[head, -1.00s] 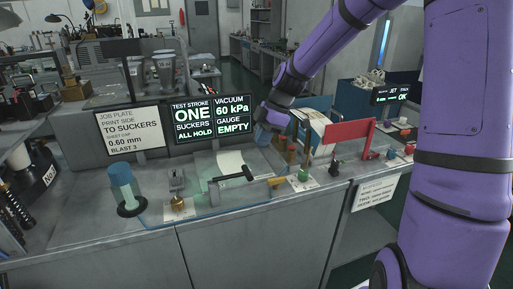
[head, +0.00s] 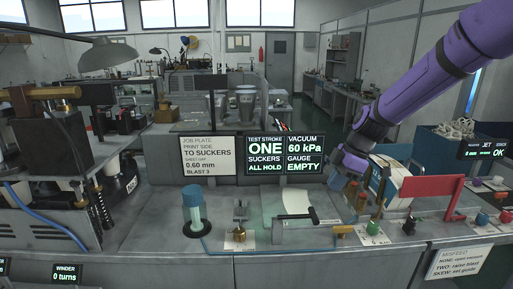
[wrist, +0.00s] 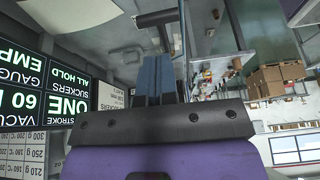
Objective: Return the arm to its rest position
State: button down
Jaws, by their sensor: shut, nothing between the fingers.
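My purple arm comes in from the upper right in the head view. Its gripper (head: 337,181) hangs over the bench, just right of the black display and left of the red bracket. In the wrist view the two blue-grey fingers (wrist: 158,78) lie together, shut with nothing between them. The wrist view is turned over, with the display's text upside down at the left. The gripper appears apart from the bench things, though the fingertips are small in the head view.
The display (head: 284,155) reads ONE, ALL HOLD, 60 kPa, EMPTY. A job plate sign (head: 194,157) stands beside it. A blue-topped cylinder (head: 194,212), a black-handled lever (head: 300,221), a white sheet (head: 286,201) and a red bracket (head: 430,187) occupy the bench.

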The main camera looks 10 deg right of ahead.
jog(key=s+r+m+t+h, duration=0.1)
jog(key=s+r+m, duration=0.4)
jog(key=s, duration=0.4)
jog(key=s+d+r+m+t+h, duration=0.1)
jog(key=s+r+m+t+h, duration=0.1)
jog(key=s+r+m, duration=0.3)
jog(key=s+d+r+m+t+h, duration=0.1)
jog(key=s+r+m, duration=0.4)
jog(key=s, duration=0.9)
jog(key=shift+d+r+m+t+h, duration=0.2)
jog(key=shift+m+t+h, duration=0.15)
jog(key=shift+m, duration=0.55)
jog(key=shift+w, duration=0.1)
